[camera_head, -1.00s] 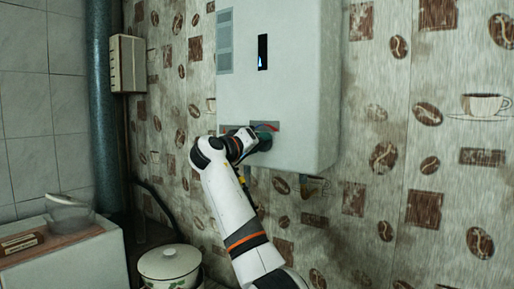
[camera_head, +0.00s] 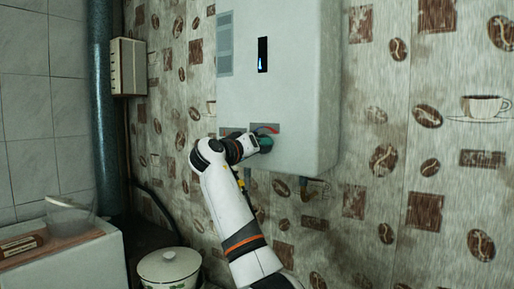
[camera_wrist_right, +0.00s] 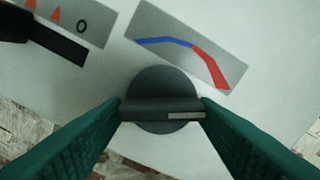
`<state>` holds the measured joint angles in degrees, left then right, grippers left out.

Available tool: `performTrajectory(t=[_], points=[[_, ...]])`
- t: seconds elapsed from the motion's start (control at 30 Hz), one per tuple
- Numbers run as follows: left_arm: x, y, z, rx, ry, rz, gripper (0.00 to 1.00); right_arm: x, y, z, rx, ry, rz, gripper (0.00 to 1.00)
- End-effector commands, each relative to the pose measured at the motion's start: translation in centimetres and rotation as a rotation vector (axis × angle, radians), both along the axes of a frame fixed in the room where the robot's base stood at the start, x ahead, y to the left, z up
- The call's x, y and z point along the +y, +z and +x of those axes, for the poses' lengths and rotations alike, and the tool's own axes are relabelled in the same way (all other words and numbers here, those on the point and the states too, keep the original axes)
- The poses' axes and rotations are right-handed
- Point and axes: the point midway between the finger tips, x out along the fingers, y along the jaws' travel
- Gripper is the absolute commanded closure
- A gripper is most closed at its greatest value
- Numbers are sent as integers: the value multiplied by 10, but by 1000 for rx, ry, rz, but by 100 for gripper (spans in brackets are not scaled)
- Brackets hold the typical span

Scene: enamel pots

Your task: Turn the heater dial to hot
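The white heater (camera_head: 285,80) hangs on the wall in the head view, with a small dark display on its front. In the right wrist view the dark round dial (camera_wrist_right: 162,83) has a raised grip bar with a pale mark towards its right end. A plate with a blue-to-red scale (camera_wrist_right: 190,45) is above the dial; red is at the right. My right gripper (camera_wrist_right: 162,110) has its green fingers at both ends of the bar, apparently touching it and closed on it. In the head view the right gripper (camera_head: 265,144) hides the dial. My left gripper is not in view.
A second plate with red marks and a 0 (camera_wrist_right: 75,28) lies left of the scale, with a dark knob (camera_wrist_right: 45,40) in front. A lidded pot (camera_head: 168,268) stands below. A clear container (camera_head: 70,215) is on the white cabinet (camera_head: 75,265) at left.

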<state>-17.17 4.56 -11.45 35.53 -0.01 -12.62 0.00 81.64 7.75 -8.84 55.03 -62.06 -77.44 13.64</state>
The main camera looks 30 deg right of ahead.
Motion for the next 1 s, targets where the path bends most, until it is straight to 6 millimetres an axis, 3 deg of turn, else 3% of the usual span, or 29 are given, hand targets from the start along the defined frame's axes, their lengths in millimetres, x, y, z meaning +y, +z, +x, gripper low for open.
performTrajectory(t=[0.03, 0.1, 0.47, 1.0], points=[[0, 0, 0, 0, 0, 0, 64, 0, -3, 1, 4, 1, 1, 38], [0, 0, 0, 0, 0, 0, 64, 0, -2, 1, 3, 1, -1, 27], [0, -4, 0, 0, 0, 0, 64, 5, -1, -2, -1, 2, -5, 27], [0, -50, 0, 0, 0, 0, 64, 97, -2, -39, -1, 5, -4, 27]])
